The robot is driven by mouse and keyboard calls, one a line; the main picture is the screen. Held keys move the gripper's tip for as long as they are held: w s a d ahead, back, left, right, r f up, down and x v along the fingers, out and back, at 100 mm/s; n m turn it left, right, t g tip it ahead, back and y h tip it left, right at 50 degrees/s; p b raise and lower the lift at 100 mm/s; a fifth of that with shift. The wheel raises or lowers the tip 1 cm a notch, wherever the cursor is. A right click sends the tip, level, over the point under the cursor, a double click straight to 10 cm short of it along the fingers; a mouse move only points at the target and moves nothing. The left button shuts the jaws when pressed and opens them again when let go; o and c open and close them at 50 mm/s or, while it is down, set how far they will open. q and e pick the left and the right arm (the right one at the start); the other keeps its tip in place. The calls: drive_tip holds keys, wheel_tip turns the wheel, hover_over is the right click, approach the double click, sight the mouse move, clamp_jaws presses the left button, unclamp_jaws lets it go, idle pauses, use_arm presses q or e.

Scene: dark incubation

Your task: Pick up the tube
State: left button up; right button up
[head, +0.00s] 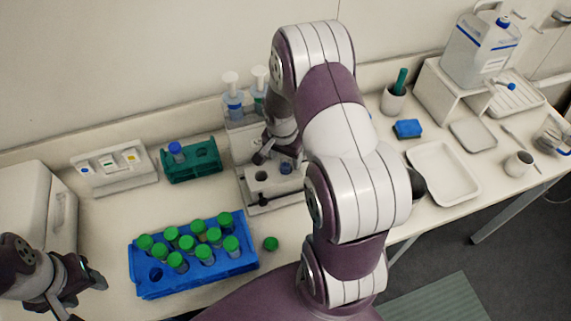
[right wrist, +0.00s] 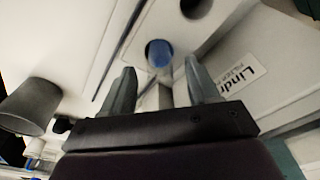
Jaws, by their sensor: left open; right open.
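A blue-capped tube (head: 286,168) stands in a hole of a white device (head: 262,186) at the middle back of the bench. In the right wrist view its blue cap (right wrist: 159,53) shows ahead, between the fingertips and apart from them. My right gripper (head: 272,152) is open above the device, and its two fingers also show empty in the right wrist view (right wrist: 160,75). The tube's body is mostly hidden. Another blue-capped tube (head: 176,150) stands in a green rack (head: 194,176). My left gripper (head: 84,283) is open and empty at the lower left.
A blue rack (head: 192,283) holds several green-capped tubes; a loose green cap (head: 271,243) lies beside it. A white tray (head: 443,190) and a cup (head: 518,164) are at right. My right arm covers the bench middle.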

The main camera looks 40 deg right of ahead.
wheel_tip(320, 180, down, 2)
drive_tip(key=shift+a, duration=0.1)
drive_tip(key=shift+w+d+f, duration=0.1)
drive_tip(key=shift+d+f, duration=0.05)
drive_tip(key=shift+d, duration=0.05)
use_arm(q)
drive_tip(key=shift+a+r, duration=0.1)
drive_tip(key=shift+r, duration=0.2)
use_arm(e)
drive_tip(key=shift+a, duration=0.1)
clamp_jaws()
wheel_tip(320, 180, up, 10)
drive_tip(key=shift+f+b, duration=0.1)
drive_tip(key=shift+b, duration=1)
use_arm(q)
wheel_tip(320, 180, down, 2)
drive_tip(key=shift+f, duration=0.1)
